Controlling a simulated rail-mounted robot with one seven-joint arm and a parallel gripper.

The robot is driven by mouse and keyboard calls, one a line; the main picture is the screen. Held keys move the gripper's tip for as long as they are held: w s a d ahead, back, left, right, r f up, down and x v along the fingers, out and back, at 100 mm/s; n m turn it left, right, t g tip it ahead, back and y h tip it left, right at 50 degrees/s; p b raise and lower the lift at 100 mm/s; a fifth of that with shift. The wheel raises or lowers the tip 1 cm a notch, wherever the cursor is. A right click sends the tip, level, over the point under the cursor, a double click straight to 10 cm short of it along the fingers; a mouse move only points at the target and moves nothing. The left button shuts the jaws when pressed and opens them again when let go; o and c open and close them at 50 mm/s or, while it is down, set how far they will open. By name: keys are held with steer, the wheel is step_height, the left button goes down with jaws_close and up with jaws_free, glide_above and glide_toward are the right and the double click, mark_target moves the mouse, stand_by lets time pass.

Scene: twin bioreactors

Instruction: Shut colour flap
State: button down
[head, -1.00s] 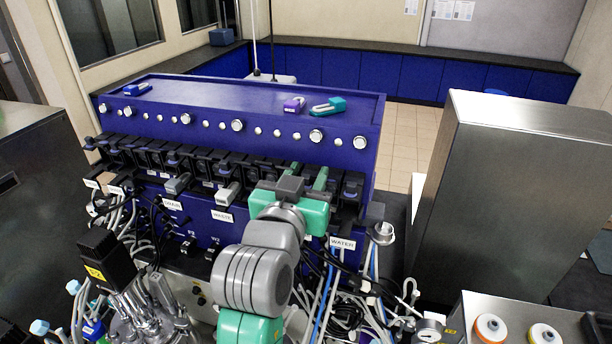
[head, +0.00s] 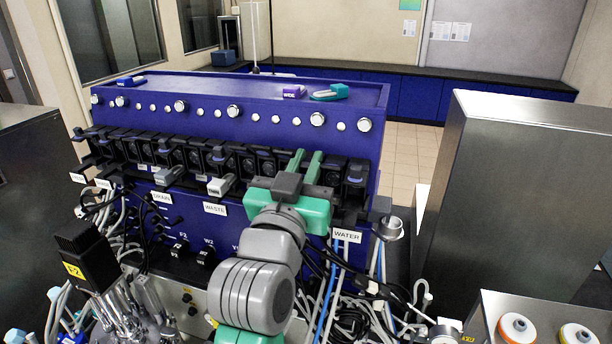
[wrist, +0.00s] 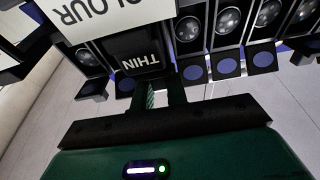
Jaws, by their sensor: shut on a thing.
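A row of small black pump heads runs along the front of the blue cabinet (head: 240,115). My gripper (head: 307,165) is at the right part of this row, its two green fingers pointing to the cabinet. In the wrist view my gripper (wrist: 160,93) reaches a black flap marked THIN (wrist: 135,52), under a white label (wrist: 105,14) of which "OLOUR" reads upside down. The fingers are shut on this flap, a little apart; their tips are partly hidden under it. The flap's hinge and its exact tilt cannot be told.
Neighbouring pump heads with blue-spotted black tabs (wrist: 228,66) stand close beside the flap. Grey clips (head: 220,185) stick out further left. Tubes and cables (head: 330,290) hang below. A steel cabinet (head: 520,190) stands at the right.

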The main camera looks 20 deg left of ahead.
mark_target(306, 163)
steer(key=c, duration=1.4)
jaws_free()
steer(key=shift+r, duration=0.1)
step_height(306, 163, up, 4)
steer(key=p, duration=0.3)
steer(key=shift+f, duration=0.2)
steer(key=s+d+r+p, duration=0.1)
steer(key=s+d, duration=0.3)
steer(key=s, duration=1.1)
steer(key=shift+s+d, duration=0.2)
